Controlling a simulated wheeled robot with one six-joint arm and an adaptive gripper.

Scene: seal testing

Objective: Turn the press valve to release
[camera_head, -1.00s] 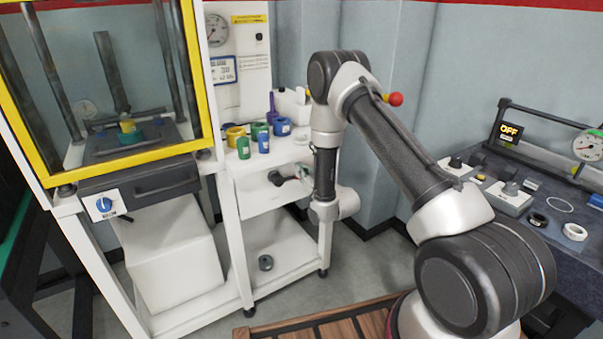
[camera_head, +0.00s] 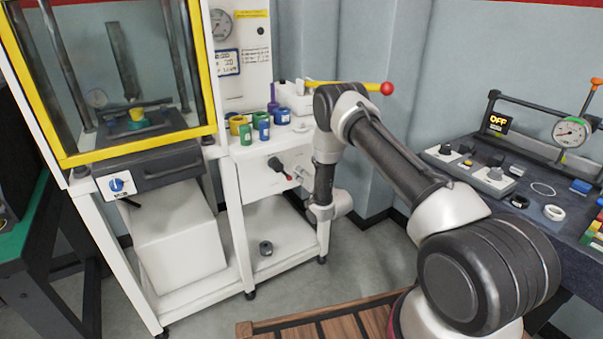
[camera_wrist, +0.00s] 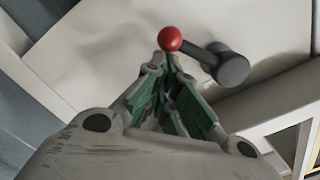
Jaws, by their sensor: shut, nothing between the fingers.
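The press valve (camera_head: 275,164) is a dark round hub with a short lever ending in a small red ball, on the white front panel of the press cabinet. In the head view its lever slants down to the right. It also shows in the wrist view (camera_wrist: 230,68), with the red ball at the upper left of the hub. My gripper (camera_wrist: 163,65) has green inner pads and its fingertips are together and empty. The tips lie just below the red ball in the picture; I cannot tell whether they touch it.
The yellow-framed press (camera_head: 140,146) stands at left, with a blue knob (camera_head: 117,185) below. Several coloured cups (camera_head: 262,130) stand on the shelf above the valve. A yellow bar with a red ball (camera_head: 387,88) extends above my arm. A dark bench (camera_head: 470,186) stands at right.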

